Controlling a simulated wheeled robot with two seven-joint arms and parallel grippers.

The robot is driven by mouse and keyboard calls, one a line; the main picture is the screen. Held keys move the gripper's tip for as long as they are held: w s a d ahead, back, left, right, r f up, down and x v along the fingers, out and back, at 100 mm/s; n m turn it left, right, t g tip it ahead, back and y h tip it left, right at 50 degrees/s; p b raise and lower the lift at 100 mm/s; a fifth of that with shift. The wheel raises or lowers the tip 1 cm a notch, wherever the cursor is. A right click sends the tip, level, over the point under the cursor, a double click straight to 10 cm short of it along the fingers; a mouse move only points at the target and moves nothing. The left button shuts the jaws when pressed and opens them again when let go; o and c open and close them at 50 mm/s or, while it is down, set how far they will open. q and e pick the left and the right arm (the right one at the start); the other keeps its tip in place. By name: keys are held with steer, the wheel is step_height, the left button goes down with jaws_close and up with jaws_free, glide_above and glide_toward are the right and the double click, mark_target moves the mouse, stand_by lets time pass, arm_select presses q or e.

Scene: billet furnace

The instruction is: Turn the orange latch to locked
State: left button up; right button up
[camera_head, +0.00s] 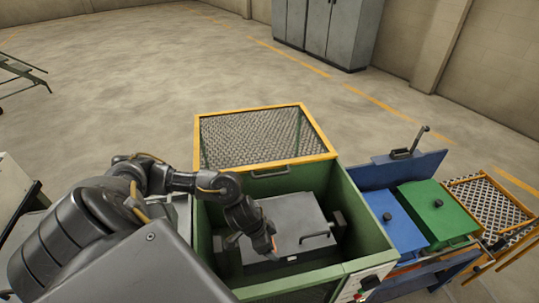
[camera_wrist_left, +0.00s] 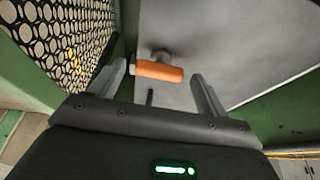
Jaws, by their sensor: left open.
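The orange latch (camera_wrist_left: 160,71) is a short bar on a dark pivot, on the grey furnace box. In the left wrist view it lies nearly level across the picture, between and just beyond my fingertips. My left gripper (camera_wrist_left: 158,84) is open, one finger on each side of the latch, with no clear contact. In the head view my left gripper (camera_head: 262,246) reaches down into the green enclosure at the near side of the grey box (camera_head: 297,222). The latch is mostly hidden there by the gripper. My right gripper is out of view.
The green enclosure (camera_head: 350,215) surrounds the box, with a yellow-framed mesh panel (camera_head: 262,138) at its back. A dark handle (camera_head: 315,237) stands out from the box. Blue (camera_head: 395,222) and green (camera_head: 440,212) boxes stand to the right.

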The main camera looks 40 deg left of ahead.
arm_select(q)
steer(key=shift+s, duration=0.15)
steer(key=c, duration=1)
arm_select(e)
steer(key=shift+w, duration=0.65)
